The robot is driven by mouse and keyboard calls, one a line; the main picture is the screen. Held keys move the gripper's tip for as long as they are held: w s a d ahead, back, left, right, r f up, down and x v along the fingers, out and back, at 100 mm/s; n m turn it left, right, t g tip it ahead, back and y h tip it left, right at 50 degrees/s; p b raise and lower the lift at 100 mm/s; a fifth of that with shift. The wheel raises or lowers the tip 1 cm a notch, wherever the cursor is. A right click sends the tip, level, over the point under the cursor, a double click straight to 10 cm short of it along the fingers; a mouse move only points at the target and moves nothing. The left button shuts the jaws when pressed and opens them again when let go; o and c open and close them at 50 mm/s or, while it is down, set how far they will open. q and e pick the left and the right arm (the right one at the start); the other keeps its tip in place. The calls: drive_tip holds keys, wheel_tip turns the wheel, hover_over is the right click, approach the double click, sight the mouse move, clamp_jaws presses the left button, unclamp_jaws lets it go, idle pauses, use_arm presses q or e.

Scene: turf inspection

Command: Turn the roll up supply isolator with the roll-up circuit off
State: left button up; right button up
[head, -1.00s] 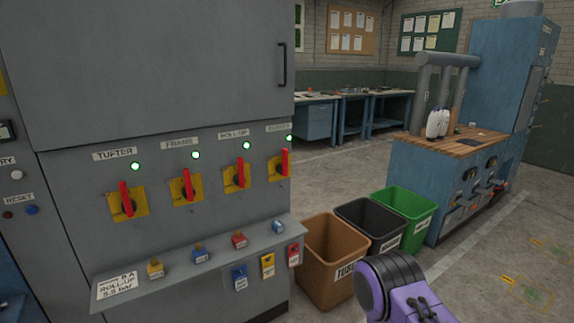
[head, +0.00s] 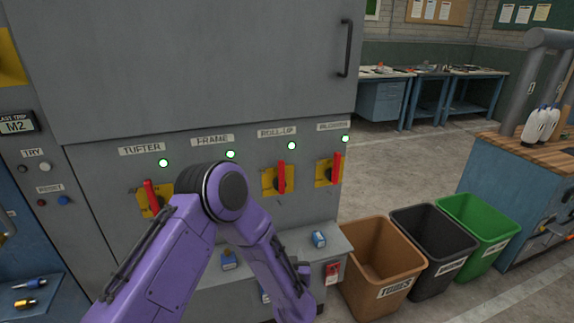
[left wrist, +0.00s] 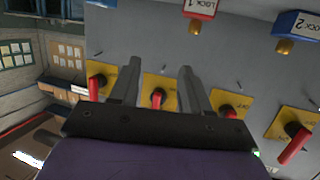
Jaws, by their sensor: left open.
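The roll-up isolator (head: 281,179) is a red handle on a yellow plate on the grey cabinet front. Its handle stands about upright, and the green lamp (head: 291,145) above it is lit. My left arm crosses the middle of the head view and hides the frame isolator; its fingers cannot be made out there. In the left wrist view, which is upside down, my left gripper (left wrist: 160,68) is open and empty. What looks like the roll-up handle (left wrist: 157,98) shows between its fingers, with no contact visible. My right gripper is not in view.
The tufter isolator (head: 153,196) is to the left, another isolator (head: 331,171) to the right. A shelf (head: 325,252) juts out below with coloured padlocks, including a blue one (head: 319,239); red tags (head: 332,272) hang from its front. Brown (head: 372,290), black and green bins stand right.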

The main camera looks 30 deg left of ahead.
sight(282, 178)
use_arm(q)
drive_tip(key=w+a+r+n+y+p, duration=0.1)
drive_tip(key=w+a+r+n+y, duration=0.15)
drive_tip(key=r, duration=0.55)
drive_tip(key=w+a+r+n+y, duration=0.1)
drive_tip(key=w+r+y, duration=0.25)
drive_tip(key=r, duration=0.45)
drive_tip(key=shift+g+h, duration=0.3)
drive_tip(key=shift+h, duration=0.1)
drive_tip(key=p+x, duration=0.2)
drive_tip(key=x, duration=0.8)
drive_tip(key=shift+w+d+r, duration=0.1)
drive_tip(key=shift+w+r, duration=0.05)
drive_tip(key=shift+w+a, duration=0.4)
clamp_jaws()
